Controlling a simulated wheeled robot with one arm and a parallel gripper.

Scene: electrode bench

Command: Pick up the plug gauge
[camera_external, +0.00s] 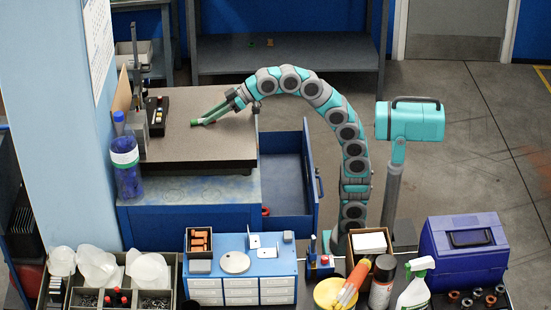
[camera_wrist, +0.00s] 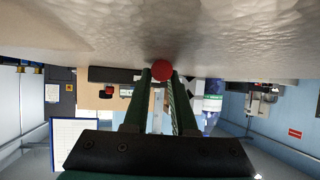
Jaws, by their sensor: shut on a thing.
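My gripper (camera_external: 207,116) reaches down from the right onto the dark surface plate (camera_external: 185,150) and is low over it. In the wrist view, the two dark green fingers of my gripper (camera_wrist: 162,76) close on a thing with a round red end (camera_wrist: 162,70), which looks like the plug gauge. Only this red end shows there; the rest is hidden. A bright green piece (camera_external: 196,122) shows at the fingertips in the outside view, but I cannot tell whether it is part of the gauge or of a finger. I cannot tell whether the gauge touches the plate.
A black block with several small pieces (camera_external: 157,115) and a height stand (camera_external: 136,65) are at the plate's left. A blue bottle (camera_external: 125,160) stands at the left edge. A blue drawer (camera_external: 285,180) is open at right. The plate's front is clear.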

